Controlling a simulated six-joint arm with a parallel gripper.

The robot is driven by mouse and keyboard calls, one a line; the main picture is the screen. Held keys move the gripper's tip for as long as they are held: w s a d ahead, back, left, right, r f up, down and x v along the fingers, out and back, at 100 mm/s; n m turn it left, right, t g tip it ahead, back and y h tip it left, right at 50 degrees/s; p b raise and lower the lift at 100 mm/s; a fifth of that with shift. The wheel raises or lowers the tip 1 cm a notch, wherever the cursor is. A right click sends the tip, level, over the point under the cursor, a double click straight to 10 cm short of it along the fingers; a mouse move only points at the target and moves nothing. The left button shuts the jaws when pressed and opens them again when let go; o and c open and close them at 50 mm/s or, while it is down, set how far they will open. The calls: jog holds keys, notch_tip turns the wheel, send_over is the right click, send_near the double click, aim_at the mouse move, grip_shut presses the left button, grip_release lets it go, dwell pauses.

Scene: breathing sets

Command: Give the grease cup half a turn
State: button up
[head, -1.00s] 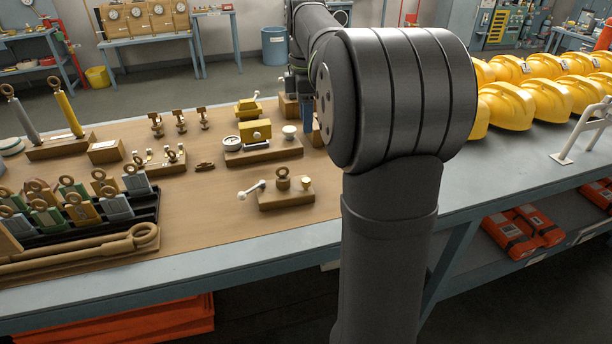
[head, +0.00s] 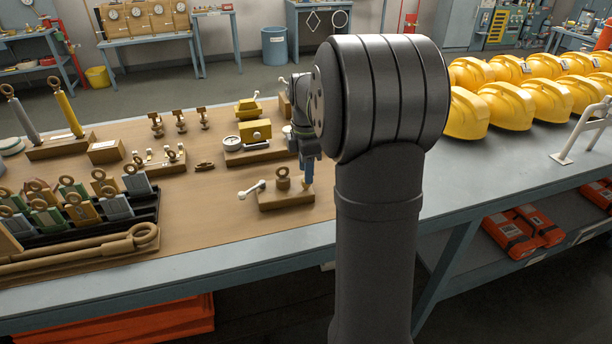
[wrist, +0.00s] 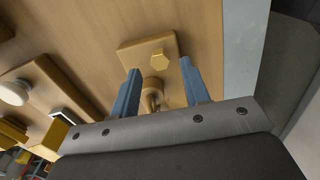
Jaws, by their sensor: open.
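A small brass hexagonal cap, which looks like the grease cup (wrist: 158,56), stands on a wooden block (head: 288,201) near the bench's front edge. The block also shows in the wrist view (wrist: 135,52). A bronze fitting with a ring on top (head: 283,182) stands beside the cap; it also shows in the wrist view (wrist: 152,92). My gripper (wrist: 160,66) is open, its blue fingers to either side of the cap and ring fitting in the picture. Whether they touch the cap cannot be told. In the head view my gripper (head: 307,176) is above the block's right end, covering the cap.
A lever with a white knob (head: 252,189) sticks out left of the block. A yellow box and white gauge stand on another block (head: 260,155) behind. Yellow helmets (head: 515,105) fill the bench to the right. Bare wood (head: 215,205) lies to the left.

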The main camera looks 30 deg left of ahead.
jog(key=shift+f, duration=1.4)
grip_shut()
jog(key=shift+m, duration=0.3)
